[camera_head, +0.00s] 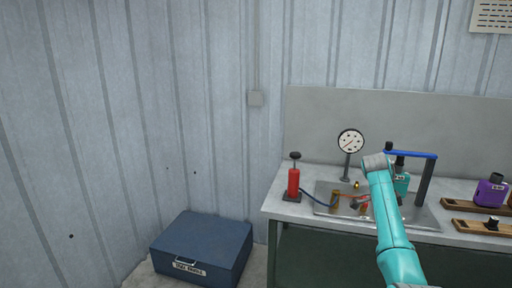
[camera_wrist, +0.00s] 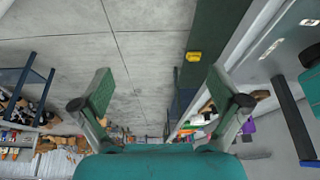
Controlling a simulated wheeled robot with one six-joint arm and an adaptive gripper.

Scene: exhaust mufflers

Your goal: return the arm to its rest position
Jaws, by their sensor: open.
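My teal arm (camera_head: 390,220) rises in front of the workbench at the right of the head view, bent at a grey joint near the top. In the head view the arm covers part of the bench, and I cannot make out the fingers clearly there.
The workbench (camera_head: 277,206) carries a red hand pump (camera_head: 294,180), a dial gauge (camera_head: 350,142), a steel tray (camera_head: 425,219) and a purple part (camera_head: 490,192). A blue box (camera_head: 203,246) stands on the floor. A yellow item (camera_wrist: 194,56) shows beside the fingers.

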